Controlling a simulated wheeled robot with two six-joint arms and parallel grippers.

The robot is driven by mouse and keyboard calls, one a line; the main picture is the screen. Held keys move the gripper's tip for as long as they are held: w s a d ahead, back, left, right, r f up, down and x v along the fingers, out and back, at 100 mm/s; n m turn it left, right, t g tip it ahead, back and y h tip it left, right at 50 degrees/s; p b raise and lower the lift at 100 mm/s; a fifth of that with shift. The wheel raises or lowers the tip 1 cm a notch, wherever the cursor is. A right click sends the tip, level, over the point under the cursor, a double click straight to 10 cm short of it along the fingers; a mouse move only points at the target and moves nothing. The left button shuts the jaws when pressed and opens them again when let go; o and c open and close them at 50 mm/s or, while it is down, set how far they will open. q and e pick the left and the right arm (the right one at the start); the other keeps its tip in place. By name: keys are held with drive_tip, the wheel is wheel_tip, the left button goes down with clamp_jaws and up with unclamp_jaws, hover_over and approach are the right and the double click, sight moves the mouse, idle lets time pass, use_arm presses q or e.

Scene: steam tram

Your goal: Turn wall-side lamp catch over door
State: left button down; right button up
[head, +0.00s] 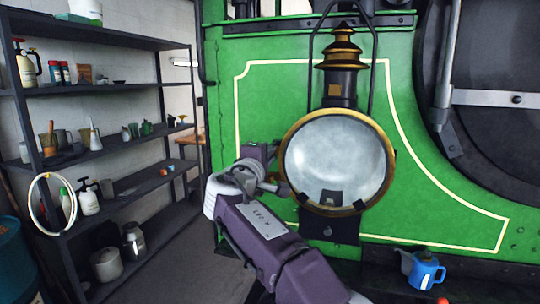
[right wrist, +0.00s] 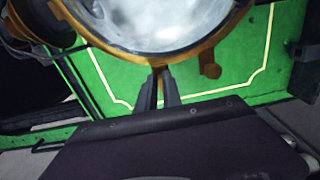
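The lamp (head: 335,160) is mounted on the green tram front, with a round glass, a brass rim and a brass-topped chimney. Its glass and rim also show at the top of the right wrist view (right wrist: 150,22). My right gripper (head: 279,186) is at the rim's left edge, on the side of the shelves and wall. In the right wrist view its two dark fingers (right wrist: 162,72) are close together at the rim, with a narrow brass piece, the wall-side catch (right wrist: 159,90), between them. The catch is mostly hidden by the fingers. My left gripper is not in view.
A brass knob (right wrist: 209,64) stands out beside the fingers. A dark shelf rack (head: 110,90) with bottles and pots stands at the left. A blue can (head: 424,270) sits on the ledge at the lower right. Open floor (head: 195,265) lies between rack and tram.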

drive_tip(key=o, duration=0.3)
drive_tip(key=shift+r, duration=0.15)
drive_tip(key=shift+a, duration=0.15)
drive_tip(key=b+v, duration=0.3)
drive_tip(key=v, duration=0.6)
drive_tip(key=shift+s+r, duration=0.1)
